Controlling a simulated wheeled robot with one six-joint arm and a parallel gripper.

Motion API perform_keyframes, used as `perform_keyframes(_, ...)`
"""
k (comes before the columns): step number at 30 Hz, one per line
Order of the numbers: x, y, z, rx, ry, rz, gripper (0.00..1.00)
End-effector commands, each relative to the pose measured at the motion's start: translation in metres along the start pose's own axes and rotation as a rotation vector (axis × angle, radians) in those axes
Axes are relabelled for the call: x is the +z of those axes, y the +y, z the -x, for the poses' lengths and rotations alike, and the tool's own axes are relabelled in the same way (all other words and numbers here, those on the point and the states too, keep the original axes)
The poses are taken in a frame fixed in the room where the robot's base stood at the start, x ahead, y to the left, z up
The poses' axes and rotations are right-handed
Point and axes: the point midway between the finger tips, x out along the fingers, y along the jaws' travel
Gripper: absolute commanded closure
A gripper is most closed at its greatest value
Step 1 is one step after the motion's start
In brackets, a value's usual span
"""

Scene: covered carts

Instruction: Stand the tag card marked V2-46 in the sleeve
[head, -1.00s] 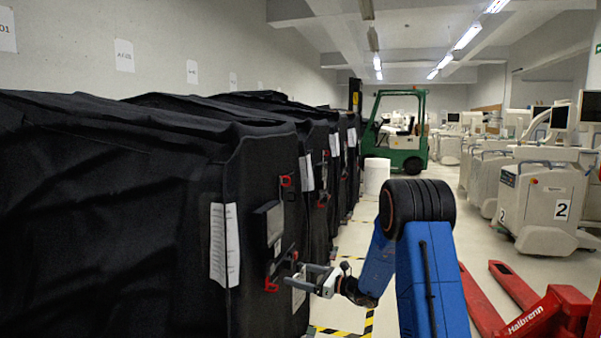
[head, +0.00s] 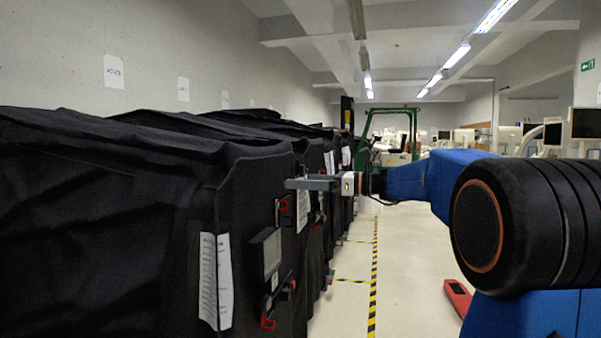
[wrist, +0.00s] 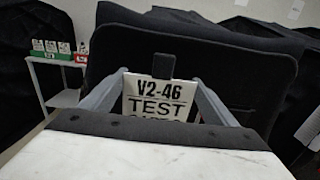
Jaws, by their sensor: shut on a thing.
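The tag card (wrist: 157,97) marked V2-46, with TEST below, is white with black print. In the wrist view it stands between the two grey fingers of my gripper (wrist: 160,88), which is shut on it. Its lower part is hidden by the wrist housing, and a small black tab overlaps its top edge. In the head view my gripper (head: 292,184) is level in front of the nearest cart, near its upper front edge; the card cannot be made out there. A dark holder with a grey face (head: 272,252), perhaps the sleeve, hangs on the cart's front, below my gripper.
Black-covered carts (head: 110,230) stand in a row along the left wall, with red latches (head: 282,208) and a paper sheet (head: 216,280) on the nearest. A white stand (wrist: 60,98) with several small cards shows in the wrist view.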

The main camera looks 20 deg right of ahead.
Motion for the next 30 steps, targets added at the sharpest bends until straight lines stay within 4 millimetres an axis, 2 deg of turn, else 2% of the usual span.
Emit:
perform_keyframes(1, 0.011, 0.007, 0.003, -0.005, -0.001, 0.004, 0.40)
perform_keyframes(3, 0.021, 0.014, 0.006, -0.010, -0.001, 0.003, 0.40)
perform_keyframes(7, 0.028, 0.020, 0.008, -0.016, -0.001, -0.001, 0.40)
perform_keyframes(30, 0.022, 0.020, -0.029, -0.015, -0.001, 0.000, 0.40)
